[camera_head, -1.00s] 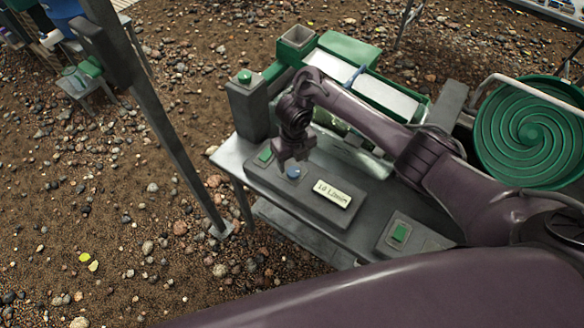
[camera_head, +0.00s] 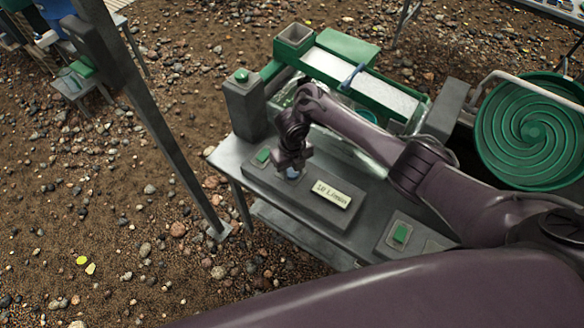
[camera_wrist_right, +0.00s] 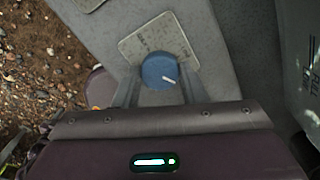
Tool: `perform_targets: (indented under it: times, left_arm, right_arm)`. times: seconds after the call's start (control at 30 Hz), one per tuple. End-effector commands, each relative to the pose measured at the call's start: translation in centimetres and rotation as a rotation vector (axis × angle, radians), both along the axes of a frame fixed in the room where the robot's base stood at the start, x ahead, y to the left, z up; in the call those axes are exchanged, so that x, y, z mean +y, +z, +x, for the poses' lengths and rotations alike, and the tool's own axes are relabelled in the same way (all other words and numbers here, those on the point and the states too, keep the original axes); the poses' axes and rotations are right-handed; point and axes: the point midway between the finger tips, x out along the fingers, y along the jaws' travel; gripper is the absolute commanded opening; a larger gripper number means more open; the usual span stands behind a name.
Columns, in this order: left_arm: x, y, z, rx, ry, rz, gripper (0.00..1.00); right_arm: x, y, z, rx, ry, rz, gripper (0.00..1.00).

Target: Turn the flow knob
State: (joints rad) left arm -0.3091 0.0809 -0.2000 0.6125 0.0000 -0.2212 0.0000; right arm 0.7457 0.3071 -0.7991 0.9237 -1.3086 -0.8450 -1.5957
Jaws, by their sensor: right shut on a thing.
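The flow knob is a round blue knob (camera_wrist_right: 162,71) with a white pointer line, set on a pale plate on the grey control panel (camera_head: 330,216). In the wrist view the pointer aims to the lower right. My right gripper (camera_wrist_right: 157,88) is shut on the knob, one finger on each side of it. In the head view the right gripper (camera_head: 292,168) points down over the panel and hides most of the knob (camera_head: 293,174). A display (camera_head: 332,194) to the right of the knob shows a number and a unit, too small to read surely. My left gripper is not in view.
A green button (camera_head: 263,155) is close left of the gripper, and another green switch (camera_head: 401,233) is at the table's right. The green and white sluice (camera_head: 385,92) stands behind. A green spiral wheel (camera_head: 531,131) is at right. A grey post (camera_head: 160,130) rises at left.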

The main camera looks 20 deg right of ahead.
Motion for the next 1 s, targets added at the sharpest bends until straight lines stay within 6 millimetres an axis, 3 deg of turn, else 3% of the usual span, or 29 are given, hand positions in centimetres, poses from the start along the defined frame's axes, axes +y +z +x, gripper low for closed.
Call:
perform_targets:
  times: [0.47,1.0]
  left_arm:
    - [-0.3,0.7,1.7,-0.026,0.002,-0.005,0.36]
    - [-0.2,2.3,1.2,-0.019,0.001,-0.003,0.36]
  right_arm:
    - [-0.1,0.2,0.0,0.0,-0.118,-0.001,0.15]
    - [0.1,0.3,0.1,0.0,-0.603,0.0,0.15]
